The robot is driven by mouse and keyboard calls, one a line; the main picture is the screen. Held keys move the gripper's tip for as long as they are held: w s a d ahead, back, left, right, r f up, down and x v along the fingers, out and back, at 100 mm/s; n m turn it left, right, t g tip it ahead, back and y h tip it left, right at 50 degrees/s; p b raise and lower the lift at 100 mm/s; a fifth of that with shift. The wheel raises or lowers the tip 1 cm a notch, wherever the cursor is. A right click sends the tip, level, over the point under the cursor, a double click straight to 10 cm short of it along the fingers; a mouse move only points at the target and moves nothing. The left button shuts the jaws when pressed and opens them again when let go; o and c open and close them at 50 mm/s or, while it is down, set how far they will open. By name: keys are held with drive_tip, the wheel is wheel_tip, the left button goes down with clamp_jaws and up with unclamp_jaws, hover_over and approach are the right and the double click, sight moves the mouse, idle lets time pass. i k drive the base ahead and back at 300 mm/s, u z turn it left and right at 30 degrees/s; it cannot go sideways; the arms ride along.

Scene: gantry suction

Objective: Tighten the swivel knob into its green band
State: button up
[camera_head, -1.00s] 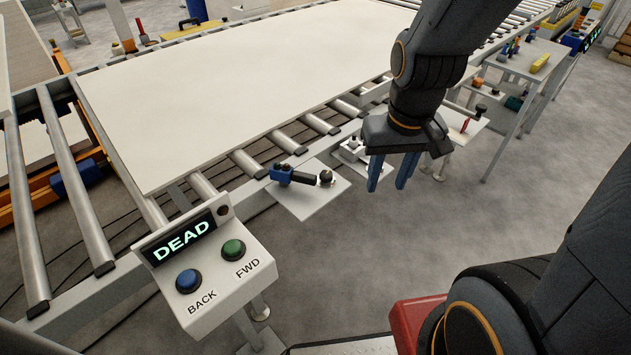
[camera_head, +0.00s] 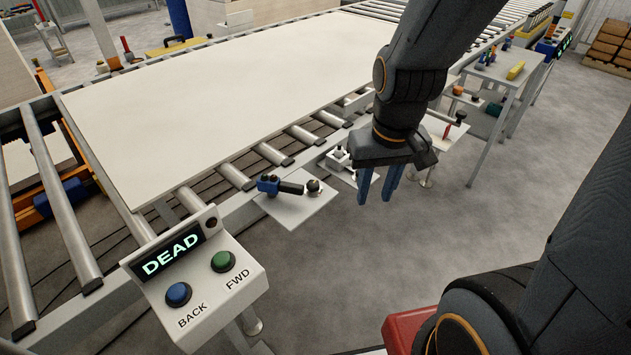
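My gripper (camera_head: 378,184) hangs over the floor just right of the small side plates, with its two blue fingers pointing down and apart. Nothing shows between them. A white plate (camera_head: 290,212) on the conveyor's near side carries a blue valve-like fitting (camera_head: 268,185) with a dark handle and a small dark round knob (camera_head: 313,187). A second plate behind it bears a pale fitting (camera_head: 340,156), close left of my fingers. I cannot tell which of these is the swivel knob. No green band can be made out at this size.
A control box (camera_head: 199,290) reading DEAD, with blue and green buttons, stands at the front left. A large pale board (camera_head: 220,90) covers the rollers. Another plate with red and orange parts (camera_head: 447,129) lies beyond my gripper.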

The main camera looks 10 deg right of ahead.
sight(313, 187)
drive_tip(key=u, duration=0.55)
drive_tip(key=k, duration=1.2)
drive_tip(key=z, duration=0.05)
drive_tip(key=i, duration=0.4)
drive_tip(key=z, duration=1)
drive_tip(key=i, duration=1.2)
drive_tip(key=u, duration=0.7)
drive_tip(key=i, duration=0.5)
drive_tip(key=u, duration=0.5)
